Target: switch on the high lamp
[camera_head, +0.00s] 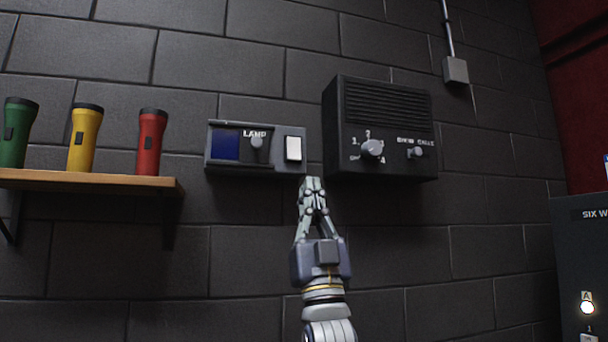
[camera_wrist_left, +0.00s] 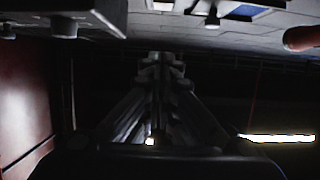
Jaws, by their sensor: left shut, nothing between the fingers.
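The lamp panel (camera_head: 281,172) is a grey box on the dark block wall, labelled LAMP. It has a blue field (camera_head: 225,145), a small grey knob or lever (camera_head: 256,143) and a white rocker switch (camera_head: 293,148). My left gripper (camera_head: 311,182) is shut and empty, its fingertips pointing up just below the panel's lower right corner, under the white switch. I cannot tell whether it touches the panel. In the left wrist view the shut fingers (camera_wrist_left: 162,62) show below the panel's knob (camera_wrist_left: 212,21). No lamp marked high is recognisable. My right gripper is not in view.
A black box (camera_head: 380,105) with a grille, numbered dial and small knob juts out right of the panel. A wooden shelf (camera_head: 90,180) at left holds green, yellow and red flashlights (camera_head: 150,142). A dark cabinet (camera_head: 575,260) with a lit button (camera_head: 587,308) stands at right.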

